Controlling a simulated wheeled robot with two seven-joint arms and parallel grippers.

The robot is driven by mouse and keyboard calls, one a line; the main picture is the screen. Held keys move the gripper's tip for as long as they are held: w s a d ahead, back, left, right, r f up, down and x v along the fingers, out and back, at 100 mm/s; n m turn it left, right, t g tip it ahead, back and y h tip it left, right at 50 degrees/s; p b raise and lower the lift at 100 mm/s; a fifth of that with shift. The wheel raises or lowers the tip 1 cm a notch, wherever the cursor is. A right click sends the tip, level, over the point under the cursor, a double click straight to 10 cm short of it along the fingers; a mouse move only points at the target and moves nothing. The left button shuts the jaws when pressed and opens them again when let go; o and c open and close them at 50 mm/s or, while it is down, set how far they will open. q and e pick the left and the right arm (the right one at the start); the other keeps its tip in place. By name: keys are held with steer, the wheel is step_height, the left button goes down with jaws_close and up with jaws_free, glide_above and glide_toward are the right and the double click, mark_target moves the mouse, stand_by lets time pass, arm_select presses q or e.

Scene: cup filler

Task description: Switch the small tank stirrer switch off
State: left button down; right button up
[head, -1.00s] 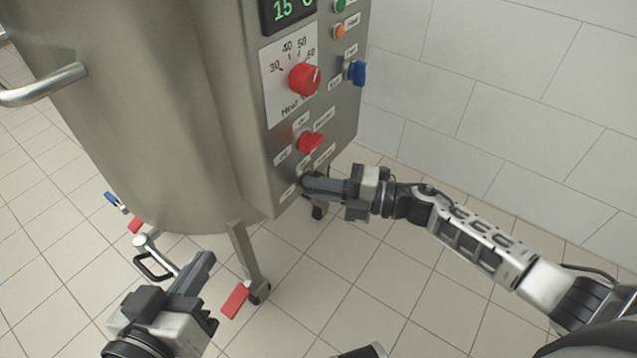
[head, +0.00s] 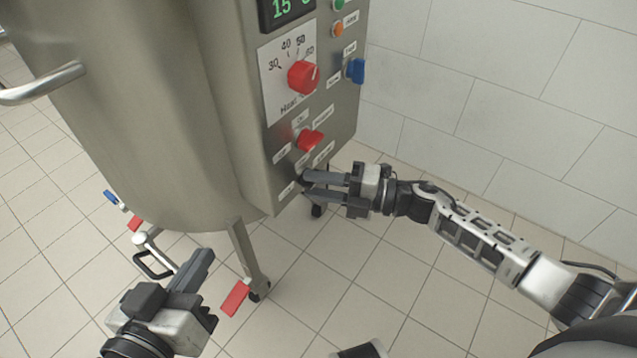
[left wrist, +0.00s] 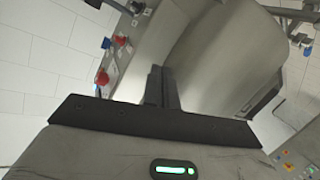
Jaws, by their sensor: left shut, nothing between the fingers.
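The control panel (head: 345,120) on the tank (head: 165,110) carries a red dial (head: 303,77), a red switch (head: 309,140) below it and a blue switch (head: 355,70). A black switch (head: 304,178) sits at the panel's lower edge, partly hidden by my right gripper (head: 305,187). The switch labels are too small to read surely. My right gripper is open at the lower panel, one finger at the black switch and the other below it. My left gripper (head: 207,254) is shut and empty, low in front of the tank; its fingers (left wrist: 162,88) also show in the left wrist view.
A bar handle (head: 45,88) juts from the tank at the left. A tiled wall (head: 500,90) stands at the right; the floor before it is clear.

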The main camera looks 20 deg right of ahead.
arm_select(q)
steer(key=shift+s+a+f+m+g+y+p, duration=0.2)
steer(key=shift+a+f+m+g+y+p, duration=0.2)
steer(key=shift+p, duration=0.55)
arm_select(e)
steer(key=v, duration=1.5)
steer(key=shift+s+d, duration=0.15)
steer(key=shift+d, duration=0.2)
